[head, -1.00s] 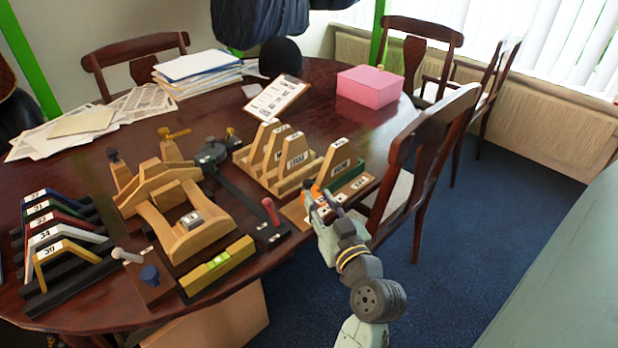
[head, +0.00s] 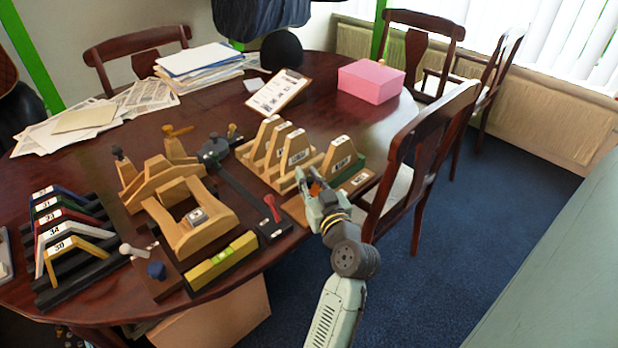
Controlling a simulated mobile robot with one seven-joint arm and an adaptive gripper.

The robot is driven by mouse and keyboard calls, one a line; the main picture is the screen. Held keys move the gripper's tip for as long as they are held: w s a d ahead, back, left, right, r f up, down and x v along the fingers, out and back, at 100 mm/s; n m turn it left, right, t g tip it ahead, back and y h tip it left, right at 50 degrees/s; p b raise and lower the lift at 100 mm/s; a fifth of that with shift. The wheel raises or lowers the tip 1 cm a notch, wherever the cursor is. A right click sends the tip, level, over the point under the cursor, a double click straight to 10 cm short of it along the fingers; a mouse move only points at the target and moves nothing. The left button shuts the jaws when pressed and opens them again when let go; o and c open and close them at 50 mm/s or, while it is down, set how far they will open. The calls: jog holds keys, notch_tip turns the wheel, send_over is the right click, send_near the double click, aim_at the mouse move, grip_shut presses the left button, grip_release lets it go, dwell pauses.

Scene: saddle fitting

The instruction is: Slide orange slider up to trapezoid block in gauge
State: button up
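The wooden trapezoid block (head: 341,155) with a white label stands upright at the far end of the gauge (head: 357,181), a low wooden base with a green side, at the table's right edge. The orange slider (head: 315,187) shows as a small patch between the fingers of my gripper (head: 319,190), at the near left end of the gauge. My gripper hides most of the slider. I cannot tell whether the fingers grip it or only stand around it. The slider looks apart from the block, though the gap is partly covered.
Several similar labelled wooden blocks (head: 295,152) stand in a rack just left of the gauge. A wooden saddle fixture (head: 190,230) and a yellow level (head: 222,262) lie further left. A chair (head: 420,150) stands close on the right. A pink box (head: 371,82) is behind.

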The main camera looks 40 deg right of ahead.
grip_shut()
jog(key=shift+f+b, duration=0.15)
jog(key=shift+b, duration=0.35)
jog(key=shift+o, duration=1.7)
grip_release()
jog(key=v, duration=1.2)
